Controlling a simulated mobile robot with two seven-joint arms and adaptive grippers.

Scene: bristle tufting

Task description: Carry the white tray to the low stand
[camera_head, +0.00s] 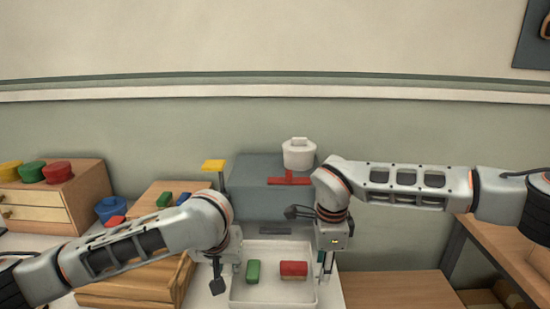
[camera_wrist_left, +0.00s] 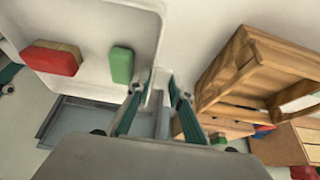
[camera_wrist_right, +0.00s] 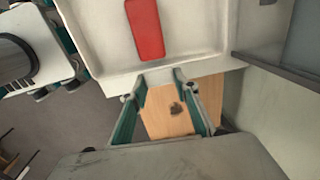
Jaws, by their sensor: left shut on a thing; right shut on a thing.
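The white tray (camera_head: 270,294) is between my two grippers in the head view. A green block (camera_head: 253,271) and a red block (camera_head: 293,270) lie in it, apart from each other. My left gripper (camera_head: 226,279) is shut on the tray's left wall; the left wrist view shows the tray (camera_wrist_left: 100,28) at its fingers (camera_wrist_left: 157,98). My right gripper (camera_head: 325,266) is shut on the right wall; the right wrist view shows the tray (camera_wrist_right: 200,35) at its fingers (camera_wrist_right: 160,76). A low wooden top (camera_head: 400,290), perhaps the low stand, is at the lower right.
A wooden frame (camera_head: 490,245) stands at the right.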

